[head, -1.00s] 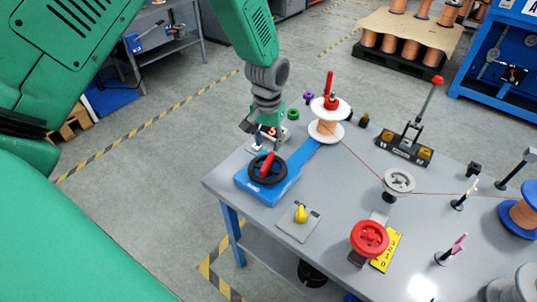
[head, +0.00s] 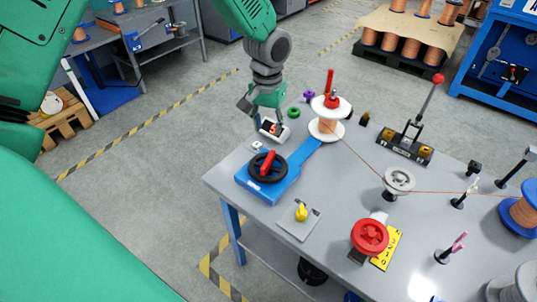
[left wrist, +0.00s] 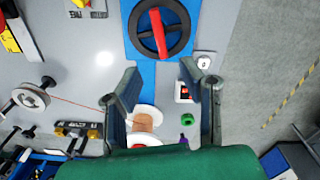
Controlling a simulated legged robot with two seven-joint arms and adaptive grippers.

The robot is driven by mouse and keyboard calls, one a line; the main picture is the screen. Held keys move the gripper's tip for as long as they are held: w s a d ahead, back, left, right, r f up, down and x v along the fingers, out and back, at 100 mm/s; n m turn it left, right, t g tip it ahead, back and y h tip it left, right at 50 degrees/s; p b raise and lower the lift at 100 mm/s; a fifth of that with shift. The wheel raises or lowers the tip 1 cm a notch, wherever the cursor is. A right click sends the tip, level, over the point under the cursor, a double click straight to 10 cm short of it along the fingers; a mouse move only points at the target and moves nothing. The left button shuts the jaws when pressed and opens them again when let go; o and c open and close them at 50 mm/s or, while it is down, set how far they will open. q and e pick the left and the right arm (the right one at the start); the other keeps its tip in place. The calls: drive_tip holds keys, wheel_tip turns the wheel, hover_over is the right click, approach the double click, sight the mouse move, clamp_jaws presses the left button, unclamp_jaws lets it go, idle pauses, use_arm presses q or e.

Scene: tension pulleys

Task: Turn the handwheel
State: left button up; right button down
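The black handwheel (head: 256,166) with a red grip bar across it sits on a blue base (head: 270,187) near the table's left corner. In the left wrist view the handwheel (left wrist: 143,36) is at the top centre, its red bar nearly upright in the picture. My left gripper (head: 265,122) is open and empty, above and behind the handwheel. In the left wrist view its two fingers (left wrist: 160,85) stand apart with nothing between them, clear of the wheel. My right gripper is not in view.
A white-flanged copper spool (head: 327,126) stands behind the handwheel, its wire running right to a grey pulley (head: 399,181). A small box with a red switch (left wrist: 184,92) lies beside the blue arm. A yellow knob (head: 301,213) and a red wheel (head: 369,237) are in front.

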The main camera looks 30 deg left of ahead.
sight(268, 159)
use_arm(q)
wheel_tip(268, 159, down, 14)
drive_tip(key=shift+r, duration=0.2)
clamp_jaws()
